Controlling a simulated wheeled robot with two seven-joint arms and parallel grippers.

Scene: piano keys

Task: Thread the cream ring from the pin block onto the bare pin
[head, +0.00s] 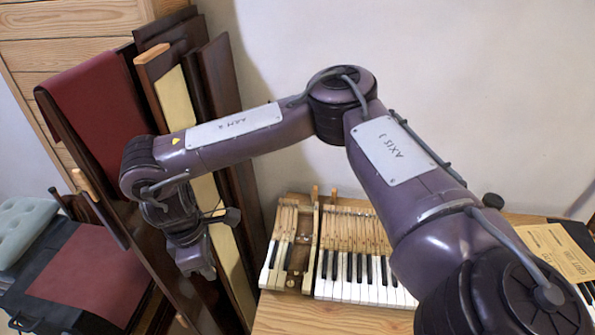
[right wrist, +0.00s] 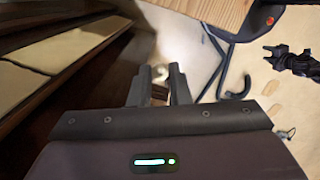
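The keyboard (head: 345,290) stands on a wooden bench at lower centre in the head view. Several keys are out on its left side, baring a wooden key-frame strip (head: 297,262) with small details. I cannot make out the cream ring, the pin block or the bare pin for certain. My right gripper (head: 204,270) hangs left of the keyboard, clear of it, by the leaning boards. In the right wrist view its two fingers (right wrist: 157,76) stand apart. A small pale round spot shows beyond them; I cannot tell what it is. A dark claw-like part (right wrist: 288,60), possibly my left gripper, shows at upper right there.
Dark panels and boards (head: 222,80) lean on the wall beside my right gripper. A yellow printed sheet (head: 553,250) lies at right. A red-topped seat (head: 90,275) is at lower left.

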